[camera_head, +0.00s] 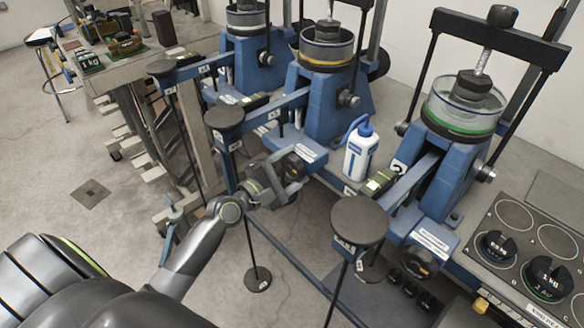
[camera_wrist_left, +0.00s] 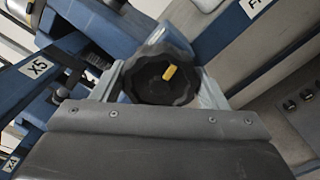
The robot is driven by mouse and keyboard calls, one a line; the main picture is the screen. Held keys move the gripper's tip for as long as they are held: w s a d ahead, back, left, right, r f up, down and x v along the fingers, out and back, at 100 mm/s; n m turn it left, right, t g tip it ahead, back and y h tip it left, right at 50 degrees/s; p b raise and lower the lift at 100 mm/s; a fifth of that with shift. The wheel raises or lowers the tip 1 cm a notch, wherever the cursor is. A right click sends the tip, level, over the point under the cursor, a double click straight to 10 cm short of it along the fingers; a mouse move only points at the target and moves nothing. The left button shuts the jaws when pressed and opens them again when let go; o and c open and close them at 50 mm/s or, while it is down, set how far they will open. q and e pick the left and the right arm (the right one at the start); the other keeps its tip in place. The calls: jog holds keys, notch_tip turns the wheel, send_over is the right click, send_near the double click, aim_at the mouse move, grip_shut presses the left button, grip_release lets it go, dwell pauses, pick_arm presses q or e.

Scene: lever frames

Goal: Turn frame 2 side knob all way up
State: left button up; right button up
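The middle blue lever frame (camera_head: 330,105), which I take as frame 2, stands at the centre of the head view. My left gripper (camera_head: 293,168) is at the front end of its base, and hides the side knob there. In the left wrist view the knob (camera_wrist_left: 150,88) is black, round and scalloped, with a yellow mark pointing up. It sits between the two grey fingers of my left gripper (camera_wrist_left: 163,88), one on each side and very close to its rim. I cannot tell whether they press on it. My right gripper is not in view.
A nearer blue frame (camera_head: 450,150) with its own black knob (camera_head: 420,262) stands to the right. A white squeeze bottle (camera_head: 360,150) stands close to my gripper's right. Round stools or pads (camera_head: 360,222) on thin rods stand nearby. A weight tray (camera_head: 530,240) is at right.

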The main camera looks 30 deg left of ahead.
pick_arm(q)
jog(key=shift+o, duration=1.3)
jog(key=shift+w, duration=0.15)
jog(key=shift+v, duration=3.05)
